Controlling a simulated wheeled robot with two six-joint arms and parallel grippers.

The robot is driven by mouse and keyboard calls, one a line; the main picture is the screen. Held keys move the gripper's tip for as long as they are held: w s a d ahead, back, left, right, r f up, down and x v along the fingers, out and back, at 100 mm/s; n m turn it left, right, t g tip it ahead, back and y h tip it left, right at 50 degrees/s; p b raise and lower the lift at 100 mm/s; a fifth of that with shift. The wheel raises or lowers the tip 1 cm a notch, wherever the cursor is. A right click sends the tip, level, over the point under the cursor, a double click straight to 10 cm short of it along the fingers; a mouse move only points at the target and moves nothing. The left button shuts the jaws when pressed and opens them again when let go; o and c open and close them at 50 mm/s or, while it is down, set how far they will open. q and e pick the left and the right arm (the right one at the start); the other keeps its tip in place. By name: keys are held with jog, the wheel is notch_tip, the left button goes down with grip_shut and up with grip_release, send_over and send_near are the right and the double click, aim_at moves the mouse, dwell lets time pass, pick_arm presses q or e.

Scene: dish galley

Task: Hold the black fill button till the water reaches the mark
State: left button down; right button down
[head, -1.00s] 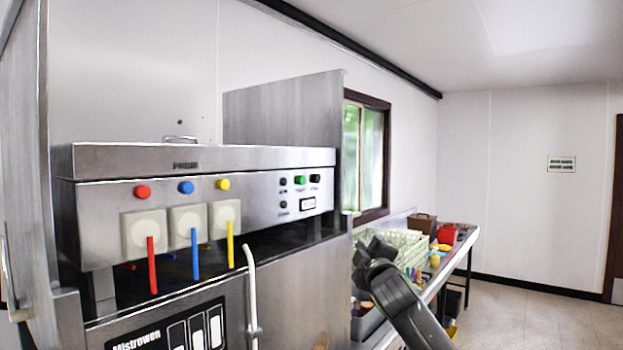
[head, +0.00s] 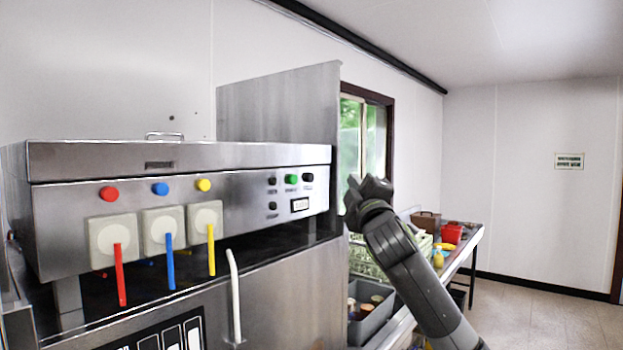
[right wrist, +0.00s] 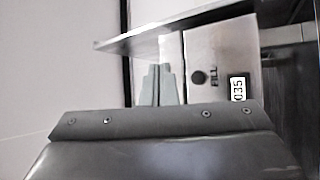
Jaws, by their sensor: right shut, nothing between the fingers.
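The black fill button (head: 308,177) is at the right end of the steel machine's front panel (head: 246,189), right of a green button. In the right wrist view the black button (right wrist: 198,77) is marked FILL, with a small display (right wrist: 238,90) beside it that seems to read 035. My right gripper (head: 364,188) is right of the panel in the head view, apart from the button. In the right wrist view its fingers (right wrist: 157,70) are together and empty, left of the button. No water or mark can be made out. My left gripper is not in view.
Red, blue and yellow knobs and levers (head: 168,260) line the panel's left part. A white curved handle (head: 234,295) stands below. A tall steel sheet (head: 280,110) rises behind the panel. A counter with a grey bin (head: 372,322) and pale green rack lies at right.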

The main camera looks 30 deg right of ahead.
aim_at(310, 178)
jog(key=w+a+p, duration=0.1)
jog(key=w+a, duration=0.2)
jog(key=w, duration=0.4)
jog(key=shift+w+a+p, duration=0.15)
jog(key=shift+w+p, duration=0.2)
jog(key=shift+w, duration=0.05)
jog(key=shift+w, duration=0.15)
dwell(1.7)
jog(key=shift+w+a, duration=0.15)
jog(key=shift+w, duration=0.1)
jog(key=shift+w+a, duration=0.15)
jog(key=shift+w, duration=0.2)
dwell(0.8)
jog(key=shift+s, duration=0.1)
dwell(2.8)
jog(key=shift+s+d, duration=0.3)
jog(key=shift+s, duration=0.35)
